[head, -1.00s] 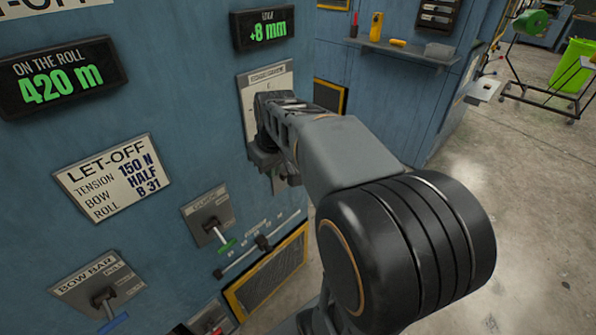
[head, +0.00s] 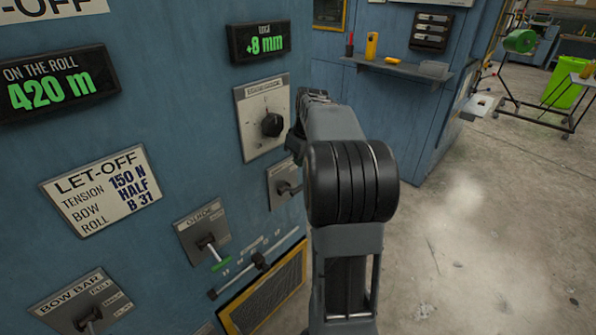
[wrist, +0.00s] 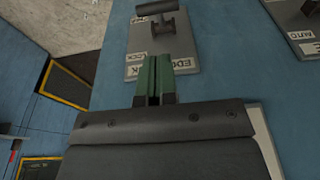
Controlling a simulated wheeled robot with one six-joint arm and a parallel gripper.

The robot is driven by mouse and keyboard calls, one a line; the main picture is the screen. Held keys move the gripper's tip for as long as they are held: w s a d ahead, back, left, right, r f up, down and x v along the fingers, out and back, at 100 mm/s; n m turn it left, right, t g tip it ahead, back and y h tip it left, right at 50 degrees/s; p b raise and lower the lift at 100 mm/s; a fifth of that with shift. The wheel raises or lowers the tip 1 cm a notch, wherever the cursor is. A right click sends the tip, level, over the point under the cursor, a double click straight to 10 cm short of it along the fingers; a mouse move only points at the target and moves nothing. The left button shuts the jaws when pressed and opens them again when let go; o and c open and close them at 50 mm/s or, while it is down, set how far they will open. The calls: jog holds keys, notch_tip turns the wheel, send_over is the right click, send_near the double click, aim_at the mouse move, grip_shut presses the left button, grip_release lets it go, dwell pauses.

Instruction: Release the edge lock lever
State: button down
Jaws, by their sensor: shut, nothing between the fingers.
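The edge lock plate (wrist: 136,40) is grey and fixed to the blue wall, with partly covered lettering, in the wrist view. Its dark lever (wrist: 157,9) has a crossbar handle, near the top edge of that view. My gripper (wrist: 153,62) has green fingers, shut and empty, overlapping the lower part of the plate below the lever; I cannot tell whether they touch it. In the head view a small grey plate with a lever (head: 289,188) shows beside my arm, part of it covered. My fingers are hidden there.
A rotary knob (head: 271,124) on a white plate is above the lever. A shelf (head: 400,70) juts out behind.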

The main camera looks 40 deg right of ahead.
aim_at(294, 189)
jog(key=f, duration=0.3)
jog(key=w+f, duration=0.1)
jog(key=f, duration=0.5)
jog(key=shift+w+a, duration=0.2)
jog(key=shift+w, duration=0.15)
jog(key=shift+b, duration=0.3)
